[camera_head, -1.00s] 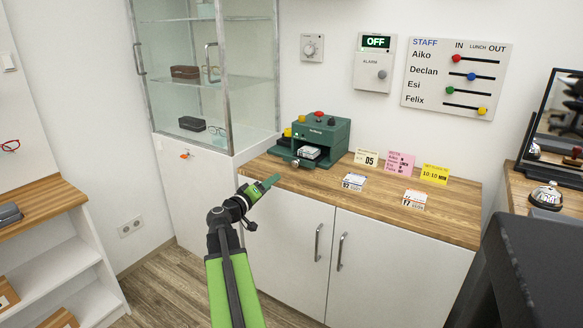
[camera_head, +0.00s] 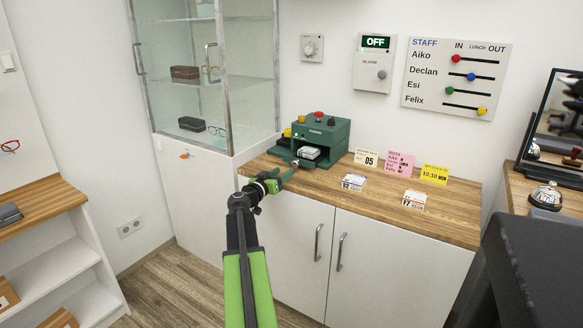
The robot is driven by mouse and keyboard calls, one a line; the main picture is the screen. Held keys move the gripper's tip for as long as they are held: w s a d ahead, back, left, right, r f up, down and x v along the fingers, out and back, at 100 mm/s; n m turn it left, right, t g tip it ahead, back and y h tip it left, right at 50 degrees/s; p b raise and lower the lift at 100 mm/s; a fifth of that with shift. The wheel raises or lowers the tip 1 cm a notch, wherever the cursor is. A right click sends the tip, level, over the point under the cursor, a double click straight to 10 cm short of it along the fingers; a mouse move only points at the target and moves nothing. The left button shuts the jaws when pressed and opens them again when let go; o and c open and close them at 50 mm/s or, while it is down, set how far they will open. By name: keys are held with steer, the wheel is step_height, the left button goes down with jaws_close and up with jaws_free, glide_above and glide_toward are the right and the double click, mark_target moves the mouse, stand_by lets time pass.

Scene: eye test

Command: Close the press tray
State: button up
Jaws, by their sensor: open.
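The green press (camera_head: 322,132) stands on the wooden counter, with a red and a yellow knob on top. Its tray (camera_head: 285,153) sticks out at the front left. A pale item (camera_head: 308,153) sits in the press opening. My gripper (camera_head: 290,172) is at the counter's front edge, just in front of the tray, its fingers pointing toward it. It is open and holds nothing that I can see. The tray's front knob is hidden behind the gripper. I cannot tell whether the fingers touch the tray.
Cards lie and stand on the counter (camera_head: 452,215) right of the press. The glass cabinet (camera_head: 180,100) rises to the left. White cupboard doors with handles (camera_head: 318,242) are below the counter. An alarm box (camera_head: 374,72) and a staff board (camera_head: 455,80) hang on the wall.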

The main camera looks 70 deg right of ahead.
mark_target(294, 164)
steer(key=d, duration=0.3)
steer(key=s+d, duration=0.1)
steer(key=d, duration=0.2)
steer(key=shift+s+d, duration=0.15)
steer(key=shift+d, duration=0.2)
jaws_close()
stand_by(1.0)
